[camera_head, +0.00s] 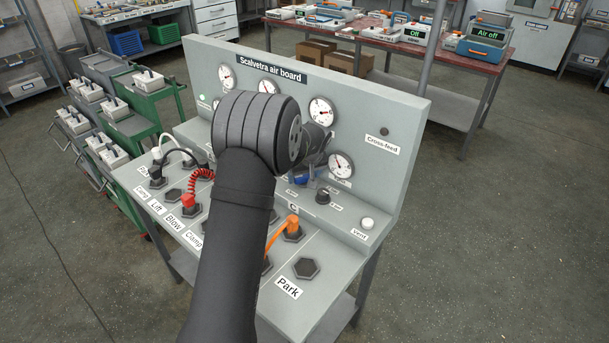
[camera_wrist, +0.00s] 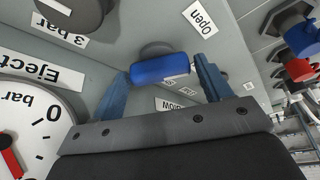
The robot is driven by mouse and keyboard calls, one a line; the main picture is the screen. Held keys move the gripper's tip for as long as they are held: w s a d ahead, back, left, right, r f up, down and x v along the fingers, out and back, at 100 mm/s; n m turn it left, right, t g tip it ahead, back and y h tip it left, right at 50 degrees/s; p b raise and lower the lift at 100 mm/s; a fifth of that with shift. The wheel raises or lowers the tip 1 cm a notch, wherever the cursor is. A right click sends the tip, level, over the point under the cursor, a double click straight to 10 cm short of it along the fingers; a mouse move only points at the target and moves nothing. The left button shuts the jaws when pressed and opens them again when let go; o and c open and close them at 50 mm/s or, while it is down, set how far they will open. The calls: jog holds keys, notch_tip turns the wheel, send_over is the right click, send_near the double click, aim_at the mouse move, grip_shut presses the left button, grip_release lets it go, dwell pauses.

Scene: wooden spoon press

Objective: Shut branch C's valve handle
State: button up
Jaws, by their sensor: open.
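In the wrist view a blue valve handle (camera_wrist: 160,67) sits on a grey round base on the board, lying roughly across the picture. An "Open" label (camera_wrist: 200,20) is beside it. My gripper (camera_wrist: 163,64) is open, with one blue finger on each side of the handle; whether they touch it is unclear. No branch letter is readable on this handle. In the head view my dark arm covers much of the board, and my gripper is mostly hidden behind it. A small blue part (camera_head: 303,179) shows below my wrist; I cannot tell whether it is handle or finger.
The air board (camera_head: 393,105) carries several gauges, including one (camera_head: 340,165) right of my wrist. An orange hose (camera_head: 281,232) and a red coiled hose (camera_head: 203,180) are plugged in on its sloping front. The Park socket (camera_head: 306,268) is empty. Floor to the right is clear.

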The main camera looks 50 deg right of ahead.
jog(key=c, duration=0.7)
jog(key=shift+m, duration=0.4)
jog(key=m+g+h, duration=0.1)
jog(key=m, duration=0.1)
jog(key=m+g, duration=0.1)
jog(key=m, duration=0.2)
jog(key=shift+w+a+m+h, duration=0.1)
jog(key=shift+a+m+h, duration=0.05)
jog(key=shift+m+h, duration=0.2)
jog(key=m+g, duration=0.1)
jog(key=m, duration=0.1)
jog(key=m+g, duration=0.1)
jog(key=m, duration=0.2)
jog(key=shift+w+h, duration=0.15)
jog(key=shift+h, duration=0.1)
jog(key=shift+m, duration=0.35)
jog(key=o, duration=0.7)
